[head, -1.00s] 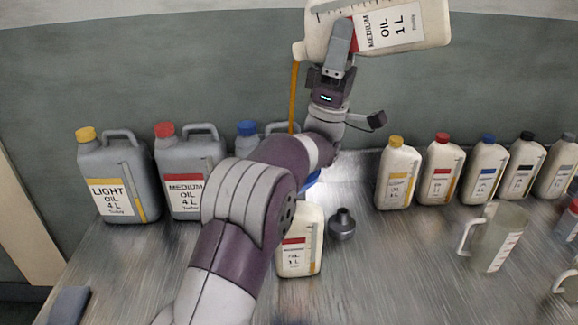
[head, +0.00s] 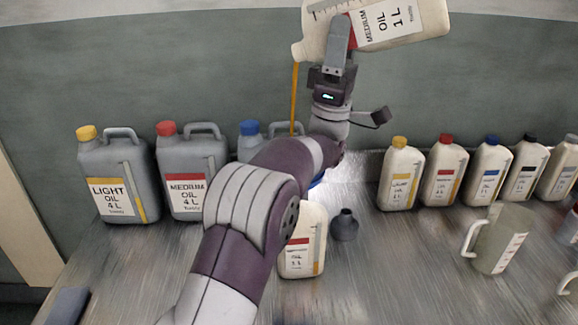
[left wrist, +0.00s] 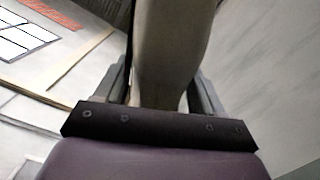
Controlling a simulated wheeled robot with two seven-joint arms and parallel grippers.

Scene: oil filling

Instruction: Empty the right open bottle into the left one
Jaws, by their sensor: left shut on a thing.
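My left gripper (head: 340,45) is shut on a cream 1 L medium oil bottle (head: 432,18), held high and tilted with its mouth to the left. An amber stream of oil (head: 294,98) falls from its mouth and passes behind my arm; where it lands is hidden. In the left wrist view the bottle (left wrist: 170,50) sits between the two fingers (left wrist: 165,92). Another cream 1 L bottle with a red label band (head: 304,255) stands upright on the table, its upper part partly hidden by my left arm. My right gripper is not in view.
A dark grey funnel (head: 344,226) stands right of the standing bottle. Grey 4 L cans (head: 116,170) line the left back. Several capped 1 L bottles (head: 443,172) line the right back. The table's front middle (head: 390,285) is clear.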

